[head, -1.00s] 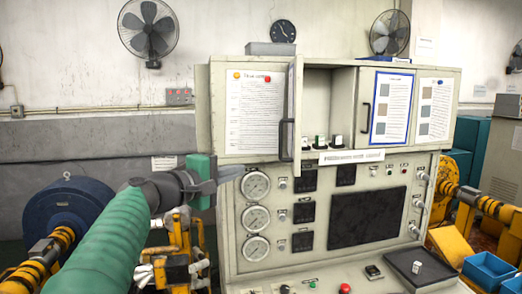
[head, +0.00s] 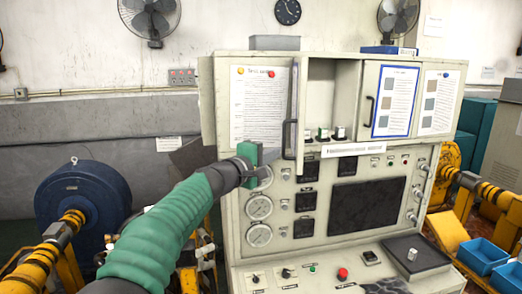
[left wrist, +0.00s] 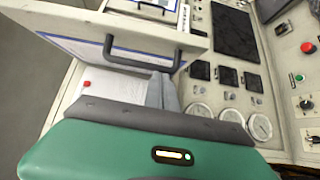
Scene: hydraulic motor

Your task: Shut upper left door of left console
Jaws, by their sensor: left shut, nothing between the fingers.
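The upper left door (head: 301,100) of the left console (head: 232,190) stands open, seen nearly edge-on in the head view. Its dark handle (head: 287,140) faces left. In the left wrist view the door (left wrist: 60,32) crosses the upper left, with the handle (left wrist: 143,66) on it. My left gripper (head: 272,155) is shut and empty, its fingertips close to the door's lower handle end. In the left wrist view the fingers (left wrist: 161,92) are just below the handle; I cannot tell whether they touch the door. My right gripper is not in view.
The open compartment (head: 322,95) holds several small switches. A closed door (head: 395,100) with a blue-framed sheet is to its right. Gauges (head: 260,207) and a dark screen (head: 366,205) lie below. A blue motor (head: 82,200) stands at left.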

